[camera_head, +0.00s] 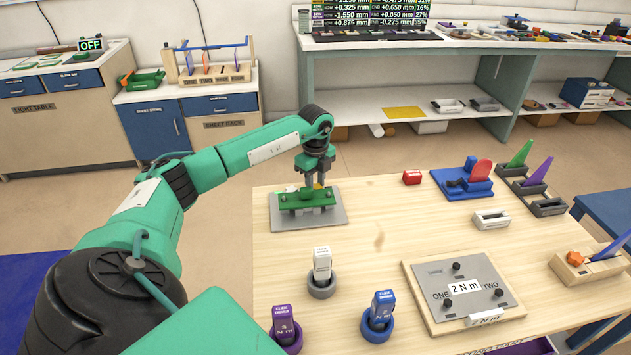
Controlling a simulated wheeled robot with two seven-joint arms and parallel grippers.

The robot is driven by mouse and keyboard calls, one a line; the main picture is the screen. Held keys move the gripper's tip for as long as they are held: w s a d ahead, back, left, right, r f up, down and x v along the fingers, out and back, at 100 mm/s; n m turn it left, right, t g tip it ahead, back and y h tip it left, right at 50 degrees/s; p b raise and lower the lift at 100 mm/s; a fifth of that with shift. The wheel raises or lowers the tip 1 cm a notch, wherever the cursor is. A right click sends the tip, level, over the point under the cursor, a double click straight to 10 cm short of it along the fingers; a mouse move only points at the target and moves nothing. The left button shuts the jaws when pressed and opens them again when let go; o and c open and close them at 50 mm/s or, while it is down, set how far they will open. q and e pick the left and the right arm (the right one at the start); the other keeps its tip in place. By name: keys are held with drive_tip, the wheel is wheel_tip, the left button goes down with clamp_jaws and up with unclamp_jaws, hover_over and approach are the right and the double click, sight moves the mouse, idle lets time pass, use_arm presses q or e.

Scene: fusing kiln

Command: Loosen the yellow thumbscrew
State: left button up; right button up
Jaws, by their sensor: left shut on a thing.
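The yellow thumbscrew (317,186) shows as a small yellow spot on top of a green fixture (296,203) at the back left of the table. The fixture sits on a grey plate (333,219). My left gripper (316,184) points straight down over the fixture, its fingers shut around the thumbscrew. The fingers hide most of the thumbscrew. My right gripper does not show.
On the wooden table (380,238) stand white (321,265), purple (284,323) and blue (380,308) drivers in round holders. A grey board marked ONE and TWO (440,275) lies front right.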

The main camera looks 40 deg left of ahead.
sight(315, 185)
use_arm(q)
drive_tip(key=o, duration=0.7)
wheel_tip(315, 185, up, 14)
drive_tip(key=b, duration=0.1)
drive_tip(key=shift+f, duration=0.1)
